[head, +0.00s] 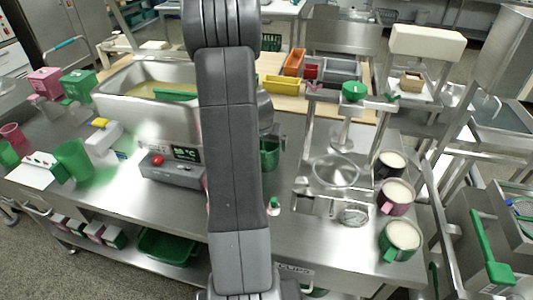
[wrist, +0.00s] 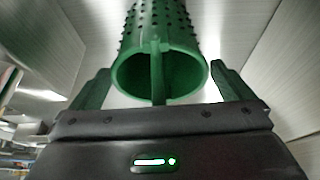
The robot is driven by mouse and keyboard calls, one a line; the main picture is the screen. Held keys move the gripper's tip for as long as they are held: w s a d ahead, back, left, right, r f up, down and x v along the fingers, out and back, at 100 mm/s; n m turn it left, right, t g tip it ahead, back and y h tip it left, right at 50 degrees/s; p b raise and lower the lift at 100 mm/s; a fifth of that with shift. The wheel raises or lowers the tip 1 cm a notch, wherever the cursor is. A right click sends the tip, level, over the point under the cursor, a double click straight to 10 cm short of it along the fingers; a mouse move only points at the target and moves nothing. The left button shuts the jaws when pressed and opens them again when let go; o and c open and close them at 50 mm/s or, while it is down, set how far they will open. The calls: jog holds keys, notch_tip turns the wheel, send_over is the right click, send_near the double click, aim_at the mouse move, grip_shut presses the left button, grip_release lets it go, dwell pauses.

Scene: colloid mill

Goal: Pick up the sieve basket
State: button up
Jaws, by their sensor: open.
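The sieve basket (wrist: 185,25) is a green cylinder dotted with small dark holes, seen in the wrist view at top centre. Its round open end faces the camera, and a narrow green bar, probably its handle, runs down the middle of that opening. My gripper (wrist: 160,70) is open, with one dark green finger on each side of the basket's lower end. A gap shows at both sides, and I see no clear contact. In the head view my arm hides most of the gripper. A green vessel (head: 270,153) shows beside the arm there; I cannot tell whether it is the basket.
A steel basin (head: 120,100) and a control box with a red button (head: 172,170) stand left of my arm. To the right are a steel stand with a glass bowl (head: 336,172) and several filled mugs (head: 401,236). Orange and yellow bins (head: 282,84) lie behind.

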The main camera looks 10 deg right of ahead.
jog(key=c, duration=1.2)
